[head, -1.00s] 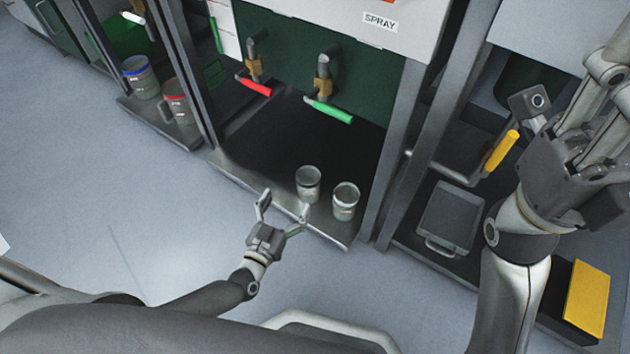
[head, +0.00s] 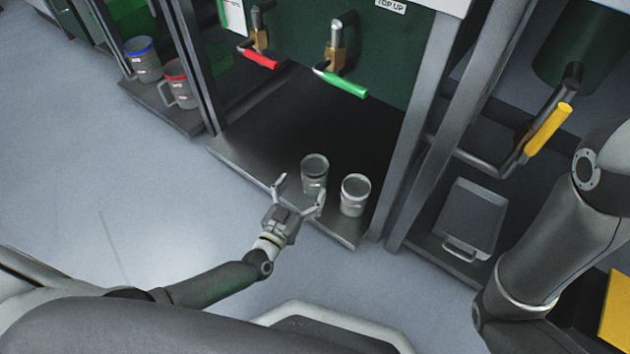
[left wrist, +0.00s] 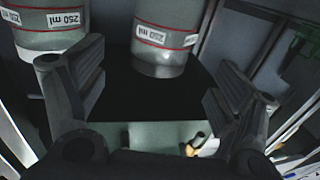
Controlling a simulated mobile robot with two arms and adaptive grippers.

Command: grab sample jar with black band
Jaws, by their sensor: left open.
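Two clear sample jars stand upright on the dark shelf of the middle bay in the head view: a left jar (head: 314,172) and a right jar (head: 355,195). I cannot make out a black band on either. My left gripper (head: 299,190) is open and empty, just in front of the left jar. In the left wrist view, one jar (left wrist: 165,38) with red lines and a "250 ml" label stands beyond and between the open fingers (left wrist: 160,95). A second labelled jar (left wrist: 45,28) is at upper left, partly behind a finger. My right gripper is outside the frame.
A red-handled tap (head: 260,56) and a green-handled tap (head: 342,82) hang above the shelf (head: 265,150). Mugs with a blue rim (head: 142,60) and a red rim (head: 177,85) stand in the left bay. A grey tray (head: 470,215) and yellow-handled valve (head: 548,128) are at right.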

